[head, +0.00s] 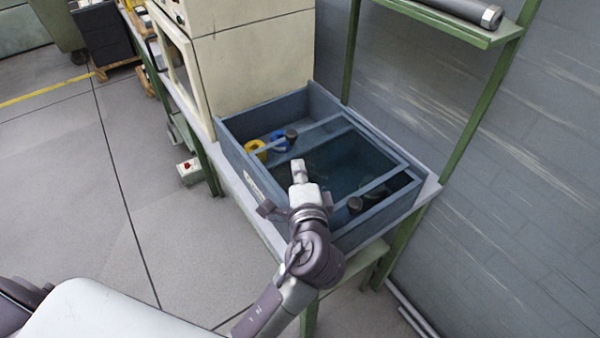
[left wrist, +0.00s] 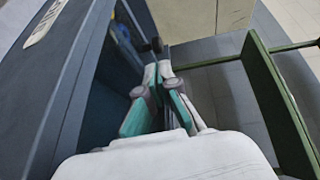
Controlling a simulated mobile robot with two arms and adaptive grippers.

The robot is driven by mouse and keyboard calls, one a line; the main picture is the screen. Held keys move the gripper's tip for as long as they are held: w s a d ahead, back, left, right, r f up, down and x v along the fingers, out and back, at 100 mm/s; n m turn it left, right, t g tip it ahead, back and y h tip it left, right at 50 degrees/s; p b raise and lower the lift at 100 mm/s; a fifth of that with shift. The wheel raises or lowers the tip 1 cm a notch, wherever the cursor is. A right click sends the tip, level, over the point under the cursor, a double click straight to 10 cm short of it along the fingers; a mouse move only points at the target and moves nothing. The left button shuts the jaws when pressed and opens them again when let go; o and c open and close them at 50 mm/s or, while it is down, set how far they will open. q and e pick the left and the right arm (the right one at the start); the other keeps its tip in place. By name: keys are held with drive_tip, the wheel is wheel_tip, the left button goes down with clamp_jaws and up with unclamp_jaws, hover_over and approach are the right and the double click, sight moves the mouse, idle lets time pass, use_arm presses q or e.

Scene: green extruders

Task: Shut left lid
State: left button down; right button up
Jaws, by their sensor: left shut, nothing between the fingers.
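A blue-grey box (head: 235,158) stands on a green-legged bench, with dark see-through panels and crossbars across its top. One black knob (head: 291,134) is near its back left and another (head: 354,204) near its front right. I cannot tell for sure which panel is the left lid or whether it is fully down. My left gripper (head: 298,172) is over the middle of the box, shut and empty. In the left wrist view its fingers (left wrist: 158,92) are together beside the box's blue-grey wall (left wrist: 55,75). My right gripper is not in view.
A yellow roll (head: 256,148) and a blue roll (head: 279,141) show inside the box at the back left. A cream machine (head: 255,50) stands behind it. A green shelf (head: 450,25) with a grey cylinder is at upper right by the wall.

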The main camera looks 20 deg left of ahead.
sight(292, 138)
use_arm(q)
drive_tip(key=x, duration=0.4)
drive_tip(key=shift+w+a+p, duration=0.1)
drive_tip(key=shift+w+p, duration=0.1)
drive_tip(key=shift+p, duration=0.1)
drive_tip(key=x, duration=0.3)
drive_tip(key=shift+w+a+f+p, duration=0.1)
drive_tip(key=shift+w+a+p, duration=0.05)
drive_tip(key=shift+w+p, duration=0.25)
drive_tip(key=shift+w+a+f, duration=0.1)
drive_tip(key=shift+w+a, duration=0.05)
drive_tip(key=shift+w, duration=0.25)
drive_tip(key=shift+w+f, duration=0.1)
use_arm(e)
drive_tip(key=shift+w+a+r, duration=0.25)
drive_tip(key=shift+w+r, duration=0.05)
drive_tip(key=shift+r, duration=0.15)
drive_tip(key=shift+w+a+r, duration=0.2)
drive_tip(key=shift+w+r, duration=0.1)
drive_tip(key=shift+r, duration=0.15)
use_arm(q)
drive_tip(key=shift+a, duration=0.1)
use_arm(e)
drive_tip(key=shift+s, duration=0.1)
